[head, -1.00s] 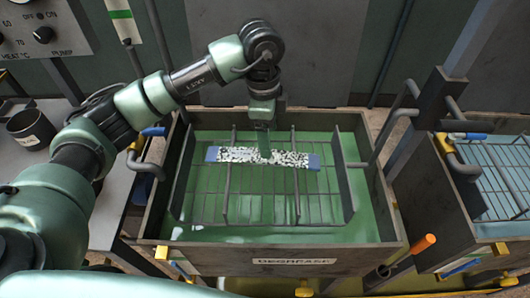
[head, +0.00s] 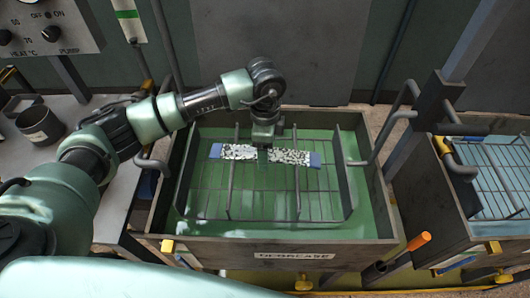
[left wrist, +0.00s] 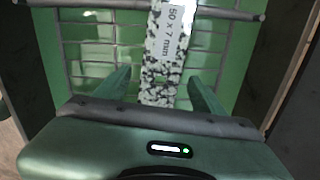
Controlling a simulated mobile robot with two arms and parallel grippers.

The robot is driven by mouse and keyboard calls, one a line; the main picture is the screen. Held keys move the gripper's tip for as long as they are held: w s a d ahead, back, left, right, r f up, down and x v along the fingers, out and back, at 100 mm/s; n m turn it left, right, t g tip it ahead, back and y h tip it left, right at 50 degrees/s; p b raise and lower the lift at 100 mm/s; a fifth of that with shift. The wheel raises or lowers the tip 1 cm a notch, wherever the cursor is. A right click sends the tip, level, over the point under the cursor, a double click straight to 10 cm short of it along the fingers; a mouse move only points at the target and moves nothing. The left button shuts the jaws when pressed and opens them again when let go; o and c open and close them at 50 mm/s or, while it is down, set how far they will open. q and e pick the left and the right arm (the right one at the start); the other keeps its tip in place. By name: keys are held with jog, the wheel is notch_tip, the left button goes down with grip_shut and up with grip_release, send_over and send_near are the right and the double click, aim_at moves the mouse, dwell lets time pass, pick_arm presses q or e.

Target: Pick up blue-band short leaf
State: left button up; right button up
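The blue-band short leaf (head: 290,157) is a flat bar, speckled black and white, with blue ends. It lies across the wire rack in the green-filled degrease tank. My left gripper (head: 264,154) is down over its middle and hides part of it. In the left wrist view the leaf (left wrist: 163,62) carries a label reading "50 x 7 mm" and passes between the two fingers of my left gripper (left wrist: 160,82). The fingers are open, with a gap on each side of the leaf. My right gripper is not in view.
The tank (head: 180,190) has raised walls around the wire rack (head: 231,190). Bent handles (head: 385,135) rise at the right. A second tank (head: 430,200) stands further right, with an orange-handled tool (head: 418,241) between. A dark cup (head: 40,125) stands on the left bench.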

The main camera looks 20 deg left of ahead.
pick_arm(q)
grip_shut()
jog(key=shift+w+r, duration=0.1)
